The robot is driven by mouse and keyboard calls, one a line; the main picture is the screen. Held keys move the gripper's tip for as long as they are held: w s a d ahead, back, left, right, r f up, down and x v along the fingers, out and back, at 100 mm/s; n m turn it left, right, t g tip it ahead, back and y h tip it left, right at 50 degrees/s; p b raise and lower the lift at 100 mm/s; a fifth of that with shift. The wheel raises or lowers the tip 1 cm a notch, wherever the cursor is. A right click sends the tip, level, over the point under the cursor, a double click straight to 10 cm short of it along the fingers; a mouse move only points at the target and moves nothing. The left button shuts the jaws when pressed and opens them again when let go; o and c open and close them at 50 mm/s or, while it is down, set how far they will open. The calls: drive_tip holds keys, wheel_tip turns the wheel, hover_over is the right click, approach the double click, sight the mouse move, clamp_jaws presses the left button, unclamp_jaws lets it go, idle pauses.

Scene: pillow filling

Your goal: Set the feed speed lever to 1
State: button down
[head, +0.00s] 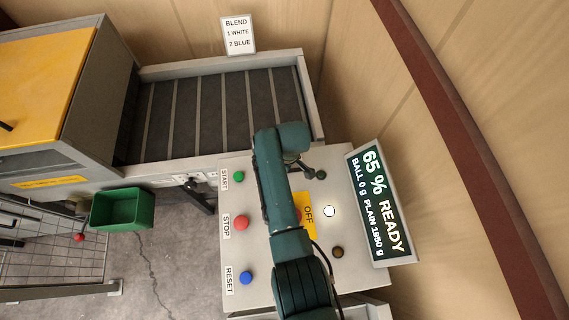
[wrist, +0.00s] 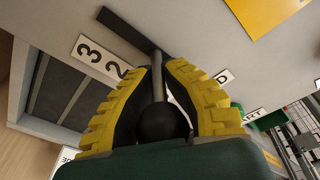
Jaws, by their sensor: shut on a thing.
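The feed speed lever (wrist: 162,122) has a round black knob on a thin shaft, which rises from a dark slot (wrist: 125,30) in the panel. My gripper (wrist: 160,68) has its two yellow ribbed fingers closed around the knob and shaft. A white scale label with 3 and 2 (wrist: 100,58) lies beside the slot; the 1 is hidden behind a finger. In the head view my green arm reaches over the grey control panel (head: 258,270) and hides most of the lever area, so the lever's exact setting cannot be told.
The panel carries a green START button (head: 239,176), a red STOP button (head: 240,222) and a blue RESET button (head: 246,277). A display (head: 382,205) reading 65 % READY stands at the right. A conveyor (head: 215,115) lies behind; a green bin (head: 122,209) hangs at the left.

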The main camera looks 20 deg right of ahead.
drive_tip(key=shift+a+f+h, duration=0.2)
drive_tip(key=shift+a+h, duration=0.05)
drive_tip(key=shift+h, duration=0.25)
drive_tip(key=c, duration=1.1)
unclamp_jaws()
drive_tip(key=r, duration=0.4)
drive_tip(key=s+r, duration=0.1)
drive_tip(key=r, duration=0.7)
drive_tip(key=shift+s, duration=0.35)
